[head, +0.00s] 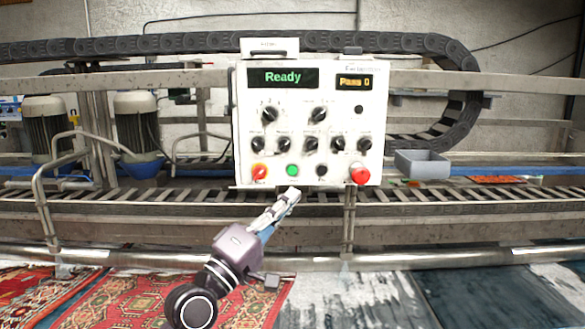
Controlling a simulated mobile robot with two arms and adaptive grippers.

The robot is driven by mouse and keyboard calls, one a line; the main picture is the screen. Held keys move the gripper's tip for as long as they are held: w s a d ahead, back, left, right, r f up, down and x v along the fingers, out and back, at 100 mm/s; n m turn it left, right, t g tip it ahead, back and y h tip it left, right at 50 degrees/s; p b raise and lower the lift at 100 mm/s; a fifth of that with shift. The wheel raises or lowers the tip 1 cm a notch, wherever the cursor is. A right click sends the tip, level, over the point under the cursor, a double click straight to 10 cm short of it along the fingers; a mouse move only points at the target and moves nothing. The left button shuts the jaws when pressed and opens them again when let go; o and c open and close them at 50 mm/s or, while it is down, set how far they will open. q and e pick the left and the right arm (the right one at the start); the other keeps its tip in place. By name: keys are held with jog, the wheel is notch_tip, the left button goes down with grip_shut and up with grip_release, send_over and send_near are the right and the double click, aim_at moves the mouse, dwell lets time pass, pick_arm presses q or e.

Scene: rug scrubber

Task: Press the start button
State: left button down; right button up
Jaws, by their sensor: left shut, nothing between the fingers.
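The white control panel (340,100) stands upright in the middle of the head view. The green display (283,77) reads "Ready" and the amber display (354,82) reads "Pass 0". My left gripper (292,194) is shut and empty, pointing up toward the panel. Its fingertips appear just below the green button; I cannot tell the depth gap between them. The button is fully visible. My right gripper is not in view.
A red mushroom button (360,175) sits at the panel's lower right corner. Several black knobs fill the rows above. A grey tray (422,163) is to the right. A metal rail (450,257) runs across in front, with patterned rugs (120,297) below it.

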aim_at(292, 170)
pick_arm(q)
jog(key=shift+s+d+r+h, duration=0.15)
jog(key=shift+s+r, duration=0.1)
jog(key=shift+r, duration=0.25)
jog(key=shift+s+r+h, duration=0.15)
jog(key=shift+s+r, duration=0.05)
jog(key=shift+r, duration=0.25)
jog(key=shift+w, duration=0.1)
jog(key=shift+w+f+b, duration=0.1)
jog(key=shift+w+b, duration=3.85)
jog(key=shift+w, duration=0.35)
